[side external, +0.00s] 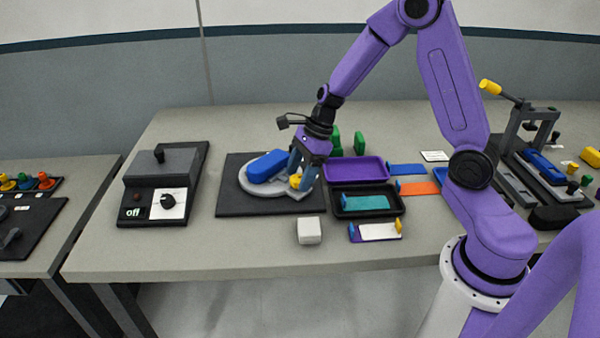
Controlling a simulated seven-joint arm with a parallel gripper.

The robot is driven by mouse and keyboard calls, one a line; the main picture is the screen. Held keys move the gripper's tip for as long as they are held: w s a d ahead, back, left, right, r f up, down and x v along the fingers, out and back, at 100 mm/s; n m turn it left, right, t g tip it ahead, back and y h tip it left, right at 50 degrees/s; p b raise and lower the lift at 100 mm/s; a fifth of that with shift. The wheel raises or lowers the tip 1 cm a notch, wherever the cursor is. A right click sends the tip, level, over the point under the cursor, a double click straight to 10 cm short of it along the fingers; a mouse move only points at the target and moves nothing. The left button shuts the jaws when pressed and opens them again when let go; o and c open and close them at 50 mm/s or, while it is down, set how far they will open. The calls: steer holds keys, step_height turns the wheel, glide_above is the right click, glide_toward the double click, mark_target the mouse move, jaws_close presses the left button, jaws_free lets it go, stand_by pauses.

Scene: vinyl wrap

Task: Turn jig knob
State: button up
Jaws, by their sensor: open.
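The jig is a light grey round plate (254,188) on a black mat (230,205), with a long blue block (268,165) lying across it. A small yellow knob (295,181) sits at the right side of the plate. My gripper (302,180) points down at the knob, its open fingers around or just beside it; I cannot tell whether they touch it. The fingers partly hide the knob and the plate's right edge.
A control box (160,178) with a dial and "off" display stands left. A white cube (309,231) lies in front. Purple (357,159) and black (343,212) trays are close on the right, with green pieces (359,142) behind. A lever press (515,150) stands far right.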

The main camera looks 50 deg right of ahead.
steer(key=c, duration=1.1)
steer(key=shift+n, duration=0.3)
steer(key=n+g, duration=0.2)
steer(key=n, duration=0.3)
steer(key=shift+w, duration=0.2)
steer(key=n+g, duration=0.2)
steer(key=n, duration=0.3)
steer(key=shift+w+a+n, duration=0.1)
steer(key=shift+w+n, duration=0.05)
steer(key=shift+n, duration=0.25)
steer(key=n+g+h, duration=0.1)
steer(key=n, duration=0.1)
steer(key=n+h, duration=0.1)
steer(key=n, duration=0.2)
steer(key=shift+w+a+g, duration=0.1)
steer(key=shift+g, duration=0.3)
steer(key=n+h, duration=0.1)
steer(key=n, duration=0.2)
steer(key=n+h, duration=0.1)
steer(key=n, duration=0.2)
steer(key=shift+a, duration=0.1)
